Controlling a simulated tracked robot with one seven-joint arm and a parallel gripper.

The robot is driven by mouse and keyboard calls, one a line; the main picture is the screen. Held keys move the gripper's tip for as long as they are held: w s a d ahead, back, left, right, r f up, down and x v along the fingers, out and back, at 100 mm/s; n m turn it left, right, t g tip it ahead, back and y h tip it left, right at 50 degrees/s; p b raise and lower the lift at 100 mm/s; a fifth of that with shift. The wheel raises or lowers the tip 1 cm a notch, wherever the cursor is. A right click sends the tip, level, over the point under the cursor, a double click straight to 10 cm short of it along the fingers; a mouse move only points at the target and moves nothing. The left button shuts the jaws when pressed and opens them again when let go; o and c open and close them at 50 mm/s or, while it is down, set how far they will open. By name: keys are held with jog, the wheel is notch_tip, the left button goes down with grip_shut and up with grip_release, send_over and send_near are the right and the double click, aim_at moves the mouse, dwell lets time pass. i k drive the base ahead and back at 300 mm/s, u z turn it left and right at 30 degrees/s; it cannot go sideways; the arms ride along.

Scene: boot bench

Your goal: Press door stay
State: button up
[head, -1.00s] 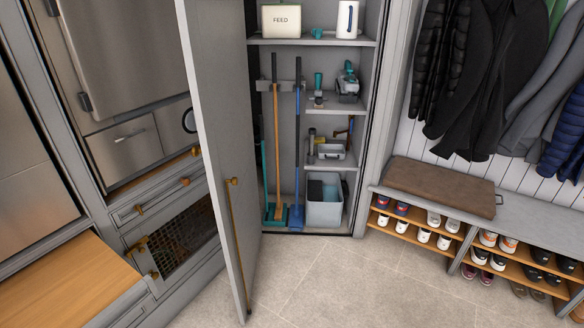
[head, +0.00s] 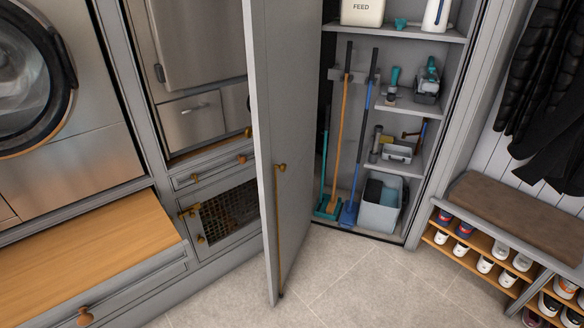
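The tall grey cupboard door (head: 264,130) stands open in the middle of the head view, swung out toward me. A long brass rod (head: 279,235) runs down its face from a brass knob (head: 281,167) to a dark tip near the floor at the door's lower edge. It looks like the door stay; I cannot tell whether its tip touches the floor. My gripper is not in view.
The open cupboard holds brooms (head: 343,130), a grey bin (head: 380,202) and tools on shelves. A washing machine (head: 30,75) and wooden counter (head: 80,260) are at left. A shoe bench (head: 515,208) is at right. The tiled floor (head: 400,285) ahead is clear.

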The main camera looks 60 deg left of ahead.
aim_at(283, 167)
jog(key=z, duration=0.4)
jog(key=i, duration=0.15)
jog(key=u, duration=2.95)
jog(key=i, duration=0.6)
jog(key=z, duration=0.25)
jog(key=k, duration=0.6)
jog(key=u, duration=0.3)
jog(key=i, duration=0.45)
jog(key=z, duration=0.25)
